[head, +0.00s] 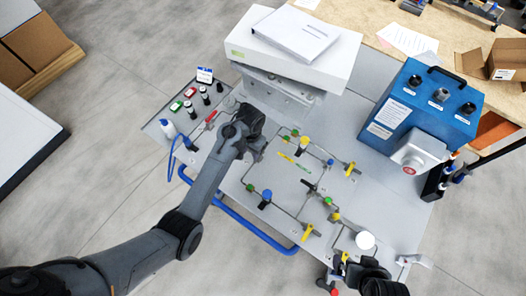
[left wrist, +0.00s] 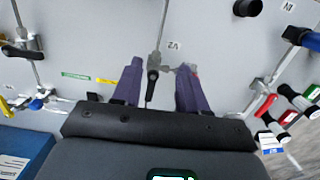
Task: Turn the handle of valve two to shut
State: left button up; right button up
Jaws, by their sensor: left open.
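Valve two, labelled V2, shows in the left wrist view as a grey metal body (left wrist: 166,66) on a thin pipe, with a black handle (left wrist: 152,84). The handle points toward my gripper, roughly in line with the pipe. My left gripper (left wrist: 160,72) is open, its purple fingers on either side of the handle, with gaps visible on both sides. In the head view my left gripper (head: 258,152) is over the upper left of the grey panel (head: 235,205) and hides valve two. My right gripper (head: 352,266) is dark and partly seen at the panel's lower edge; its jaws are unclear.
Other valves with yellow handles (head: 350,169) and a black handle (head: 309,185) stand on the panel. A white box (head: 315,60) and a blue unit (head: 420,105) stand behind. Small bottles (head: 190,107) and a blue hose (head: 172,160) are at the left.

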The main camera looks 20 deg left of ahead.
pick_arm(q)
jog(key=w+d+r+t+b, duration=0.1)
jog(key=w+d+r+b, duration=0.15)
jog(key=w, duration=0.45)
jog(key=f, duration=0.2)
jog(key=f+b, duration=0.1)
jog(key=f, duration=0.5)
jog(key=shift+w+a+f, duration=0.1)
jog(key=shift+w+a, duration=0.15)
jog(key=shift+a, duration=0.05)
jog(key=shift+f+b, duration=0.3)
jog(key=shift+f, duration=0.55)
pick_arm(e)
jog(key=shift+f, duration=2.65)
pick_arm(q)
jog(key=shift+c, duration=0.3)
grip_shut()
pick_arm(e)
jog(key=shift+d, duration=0.1)
